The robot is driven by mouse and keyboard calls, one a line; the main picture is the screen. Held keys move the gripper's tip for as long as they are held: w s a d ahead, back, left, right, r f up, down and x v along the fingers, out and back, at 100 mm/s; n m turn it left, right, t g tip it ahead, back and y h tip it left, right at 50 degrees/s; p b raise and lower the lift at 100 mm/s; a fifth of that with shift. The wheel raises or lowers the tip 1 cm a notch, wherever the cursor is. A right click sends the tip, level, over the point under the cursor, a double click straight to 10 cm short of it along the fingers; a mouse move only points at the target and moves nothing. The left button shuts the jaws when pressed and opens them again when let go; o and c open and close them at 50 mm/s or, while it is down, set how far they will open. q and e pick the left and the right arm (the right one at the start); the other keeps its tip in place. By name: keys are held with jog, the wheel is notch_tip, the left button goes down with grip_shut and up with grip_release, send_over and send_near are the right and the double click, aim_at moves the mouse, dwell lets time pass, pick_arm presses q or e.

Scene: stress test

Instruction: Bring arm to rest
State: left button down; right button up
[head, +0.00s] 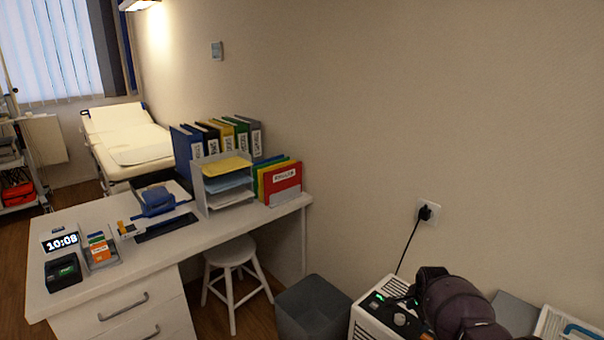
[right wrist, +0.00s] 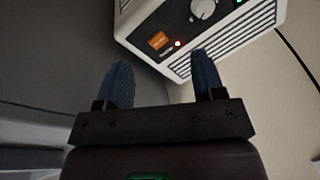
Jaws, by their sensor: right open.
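My right arm (head: 450,303), dark purple-brown, shows at the lower right of the head view, in front of a white appliance. My right gripper (right wrist: 160,82) shows in the right wrist view with its two blue fingers spread apart and nothing between them. The white appliance (right wrist: 205,28), with a knob, an orange label and slatted vents, lies beyond the fingertips in that view. Its top with a green light shows in the head view (head: 376,322), partly hidden by my arm. I cannot tell the exact gap between fingers and appliance. My left gripper is not in view.
A white desk (head: 225,228) with binders, a paper tray (head: 212,185) and a clock (head: 61,242) stands at the left. A stool (head: 232,255) and a grey bin (head: 312,308) stand near it. A black cord runs to a wall socket (head: 427,212).

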jog(key=w+a+r+n+t, duration=0.2)
jog(key=w+r+n+t, duration=0.15)
jog(key=r+n, duration=0.25)
jog(key=w+a+r+n+t, duration=0.2)
jog(key=r+n+t, duration=0.3)
jog(key=r, duration=0.2)
jog(key=s+a+f+n+t, duration=0.1)
jog(key=s+n, duration=0.1)
jog(key=s, duration=0.7)
jog(key=s+a+f+n+t+y, duration=0.1)
jog(key=s+n, duration=0.1)
jog(key=s, duration=0.7)
jog(key=s+a+f+n+t, duration=0.1)
jog(key=s+f+n+t, duration=0.15)
jog(key=s, duration=0.75)
jog(key=s+f+g, duration=0.2)
jog(key=s+f, duration=0.2)
jog(key=s, duration=0.5)
jog(key=s+d+f+m+g, duration=0.1)
jog(key=s+f, duration=0.3)
jog(key=s, duration=0.5)
jog(key=shift+s+d+g+h, duration=0.2)
jog(key=shift+s+g+h, duration=0.2)
jog(key=shift+g, duration=0.2)
jog(key=shift+f, duration=0.1)
